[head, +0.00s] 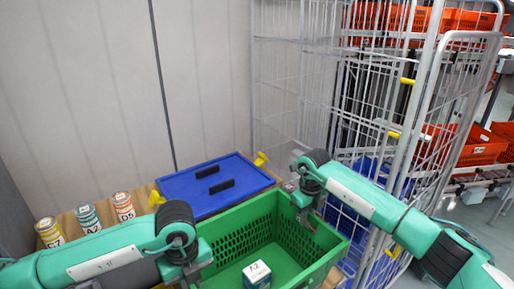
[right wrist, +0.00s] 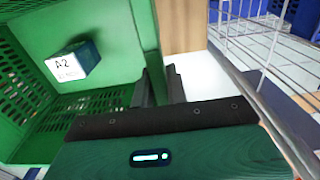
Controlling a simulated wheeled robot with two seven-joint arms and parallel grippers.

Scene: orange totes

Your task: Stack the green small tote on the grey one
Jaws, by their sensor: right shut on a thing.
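The green tote (head: 240,232) is at the bottom centre of the head view, with perforated walls and a small white-and-teal box labelled A2 (head: 257,274) inside. My right gripper (head: 305,214) is at the tote's right wall, shut on that wall. In the right wrist view its fingers (right wrist: 160,86) straddle the edge of the green tote (right wrist: 110,25), and the A2 box (right wrist: 73,63) shows inside. My left gripper (head: 192,272) is at the tote's left side; its fingertips are hidden. I see no grey tote in either view.
A blue lidded tote (head: 190,185) with black handles lies behind the green tote. Several labelled cans, one marked D5 (head: 123,206), stand on the wooden surface at left. A wire cage trolley (head: 290,120) stands close on the right; orange totes (head: 478,146) are beyond it.

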